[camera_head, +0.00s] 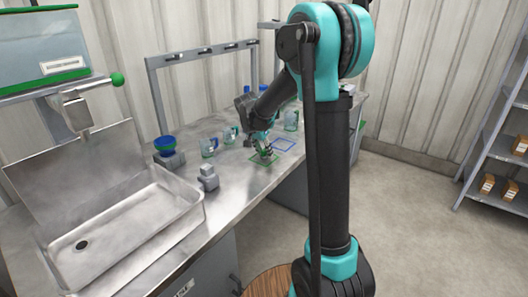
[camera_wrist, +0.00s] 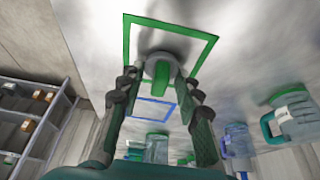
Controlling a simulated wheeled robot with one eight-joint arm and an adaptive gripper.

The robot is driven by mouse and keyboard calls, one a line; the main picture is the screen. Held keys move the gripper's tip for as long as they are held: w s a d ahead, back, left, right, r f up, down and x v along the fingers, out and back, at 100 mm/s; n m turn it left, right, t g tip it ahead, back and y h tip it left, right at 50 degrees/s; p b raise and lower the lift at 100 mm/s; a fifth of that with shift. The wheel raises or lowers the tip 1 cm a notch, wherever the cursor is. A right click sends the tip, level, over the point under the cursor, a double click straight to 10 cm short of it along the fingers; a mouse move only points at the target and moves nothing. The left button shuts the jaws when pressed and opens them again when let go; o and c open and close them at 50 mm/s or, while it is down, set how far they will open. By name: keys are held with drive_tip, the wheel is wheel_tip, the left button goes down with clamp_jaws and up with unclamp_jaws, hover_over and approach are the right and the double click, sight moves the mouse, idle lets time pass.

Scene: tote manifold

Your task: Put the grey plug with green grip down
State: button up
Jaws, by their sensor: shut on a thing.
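The grey plug with green grip (camera_wrist: 161,72) is between the fingers of my gripper (camera_wrist: 158,76) in the wrist view. The fingers are shut on it, one on each side. The plug shows inside the green square outline (camera_wrist: 127,42) marked on the steel worktop. I cannot tell whether it touches the surface. In the head view my gripper (camera_head: 265,151) is low over the same green outline (camera_head: 253,163), and the plug is too small and covered to make out clearly.
A blue square outline (camera_head: 291,145) lies beside the green one. Jugs (camera_head: 209,147) stand behind, with a blue-topped item (camera_head: 165,146) and a grey fitting (camera_head: 208,178) to the left. A sink (camera_head: 120,235) is at the left; a shelf (camera_head: 500,150) is far right.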

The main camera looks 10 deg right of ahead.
drive_tip(key=shift+f, duration=0.15)
drive_tip(key=o, duration=0.9)
drive_tip(key=shift+o, duration=0.2)
drive_tip(key=v, duration=1.1)
drive_tip(key=s+d+f+n+y, duration=0.1)
drive_tip(key=s+d+f+n, duration=0.1)
drive_tip(key=s+f, duration=0.3)
drive_tip(key=s+d+f+n+y, duration=0.1)
drive_tip(key=s+d+f+n, duration=0.2)
drive_tip(key=s, duration=1)
drive_tip(key=s+d+f+n+t+y, duration=0.1)
drive_tip(key=s+f+n, duration=0.3)
drive_tip(key=s+f, duration=0.4)
drive_tip(key=shift+s+d+f, duration=0.4)
drive_tip(key=shift+s+d, duration=0.35)
drive_tip(key=shift+s, duration=0.25)
